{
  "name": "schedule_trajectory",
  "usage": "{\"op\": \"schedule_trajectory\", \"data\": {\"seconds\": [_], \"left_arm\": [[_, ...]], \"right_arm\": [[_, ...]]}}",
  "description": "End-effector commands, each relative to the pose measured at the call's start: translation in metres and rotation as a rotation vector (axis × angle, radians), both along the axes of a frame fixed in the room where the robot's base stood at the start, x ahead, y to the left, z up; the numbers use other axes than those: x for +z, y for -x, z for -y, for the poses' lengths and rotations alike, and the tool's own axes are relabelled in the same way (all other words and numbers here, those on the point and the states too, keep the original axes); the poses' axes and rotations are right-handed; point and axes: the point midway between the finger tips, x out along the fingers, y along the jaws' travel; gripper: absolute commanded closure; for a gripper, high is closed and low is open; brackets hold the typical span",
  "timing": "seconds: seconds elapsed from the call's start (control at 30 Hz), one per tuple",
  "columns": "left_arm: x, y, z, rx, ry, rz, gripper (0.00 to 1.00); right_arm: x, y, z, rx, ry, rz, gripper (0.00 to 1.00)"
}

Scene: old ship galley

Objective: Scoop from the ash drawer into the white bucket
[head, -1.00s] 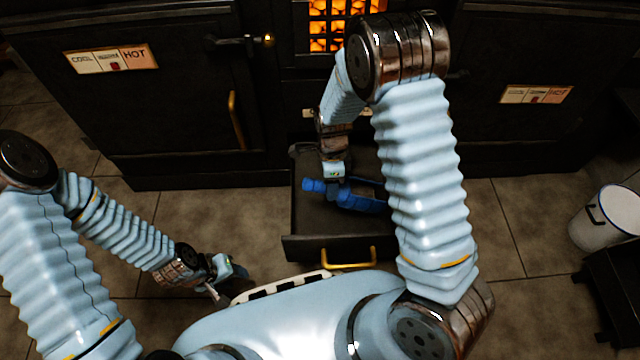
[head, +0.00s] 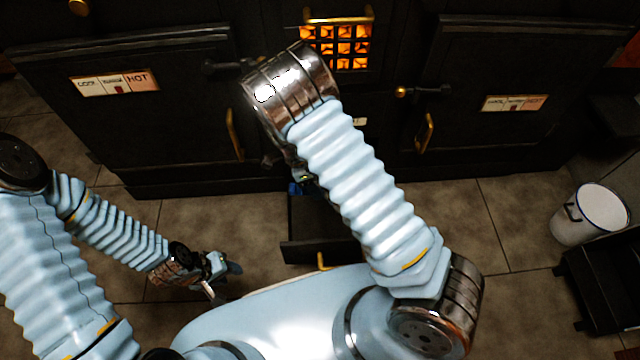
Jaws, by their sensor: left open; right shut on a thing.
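The ash drawer (head: 300,252) is pulled out below the fire grate, its black front and brass handle visible and much of its inside behind my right arm. My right gripper (head: 304,182) is over the drawer's back left part, mostly hidden by my arm, and is shut on the blue scoop (head: 294,188). Only a small bit of the scoop shows, so I cannot tell whether it carries ash. The white bucket (head: 577,222) with a dark rim stands on the floor at the far right. My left gripper (head: 222,284) is open and empty, low at the left, away from the drawer.
The black stove (head: 150,150) with brass door handles spans the back, its grate (head: 336,46) glowing orange. A black open box (head: 610,280) stands in front of the bucket. Tiled floor (head: 500,225) is clear between drawer and bucket.

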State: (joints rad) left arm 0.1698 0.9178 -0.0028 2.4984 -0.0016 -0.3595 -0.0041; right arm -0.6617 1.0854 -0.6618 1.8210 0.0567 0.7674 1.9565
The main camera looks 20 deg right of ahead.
Motion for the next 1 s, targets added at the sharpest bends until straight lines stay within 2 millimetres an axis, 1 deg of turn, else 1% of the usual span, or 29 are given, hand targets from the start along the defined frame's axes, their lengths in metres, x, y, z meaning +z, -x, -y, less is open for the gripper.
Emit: {"op": "schedule_trajectory", "data": {"seconds": [0.03, 0.2, 0.7, 1.0], "left_arm": [[0.008, 0.0, 0.0, -0.001, 0.0, 0.0, 0.58], [0.021, 0.001, 0.001, -0.002, 0.0, 0.001, 0.58], [0.055, 0.006, 0.013, -0.024, 0.018, -0.009, 0.58], [0.066, 0.007, 0.018, -0.032, 0.025, -0.011, 0.58]], "right_arm": [[0.009, -0.001, -0.002, 0.002, 0.006, -0.001, 1.0], [0.025, -0.002, -0.008, 0.002, 0.026, -0.006, 1.0], [0.071, -0.007, -0.027, 0.001, 0.084, -0.021, 1.0], [0.087, -0.009, -0.033, 0.001, 0.108, -0.027, 1.0]]}}
